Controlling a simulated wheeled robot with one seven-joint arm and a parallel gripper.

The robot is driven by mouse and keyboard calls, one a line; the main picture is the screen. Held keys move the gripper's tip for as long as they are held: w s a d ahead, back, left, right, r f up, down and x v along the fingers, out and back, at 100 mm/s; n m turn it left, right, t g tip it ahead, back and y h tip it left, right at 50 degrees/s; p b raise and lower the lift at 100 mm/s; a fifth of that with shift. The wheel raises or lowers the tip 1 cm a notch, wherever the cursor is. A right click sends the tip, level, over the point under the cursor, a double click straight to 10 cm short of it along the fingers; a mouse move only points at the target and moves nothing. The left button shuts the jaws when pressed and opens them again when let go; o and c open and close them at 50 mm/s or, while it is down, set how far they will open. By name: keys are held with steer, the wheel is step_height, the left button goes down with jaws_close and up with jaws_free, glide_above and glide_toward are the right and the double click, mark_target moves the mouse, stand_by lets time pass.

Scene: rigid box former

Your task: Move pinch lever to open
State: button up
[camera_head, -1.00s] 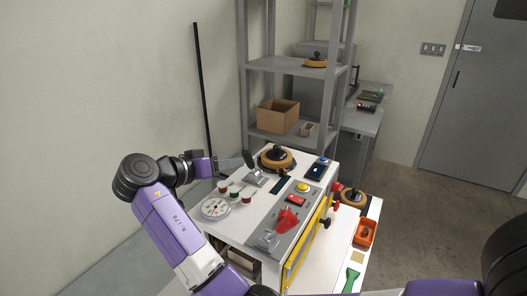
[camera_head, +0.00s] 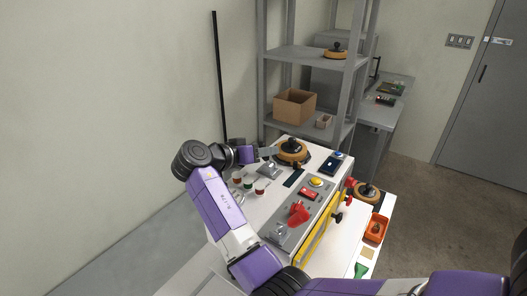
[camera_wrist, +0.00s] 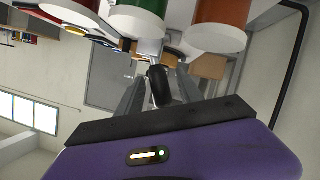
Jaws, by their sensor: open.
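The pinch lever shows in the wrist view as a black rounded grip (camera_wrist: 160,88) on a bright metal stem. In the head view its metal bracket (camera_head: 268,170) sits on the white machine top, and the grip is hard to make out beside my gripper. My gripper (camera_head: 264,152) is just above and behind the bracket, reaching in from the left. In the wrist view my gripper (camera_wrist: 158,90) is open, with one grey finger on each side of the black grip. I cannot tell whether either finger touches it.
Several coloured capped cylinders (camera_head: 248,186) stand close to my forearm, and they loom at the wrist view's top. A black and orange round knob (camera_head: 292,152) is just right of my gripper. A panel with a red lever (camera_head: 299,212) and yellow button (camera_head: 316,182) lies nearer the front.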

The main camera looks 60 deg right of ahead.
jaws_close()
stand_by(1.3)
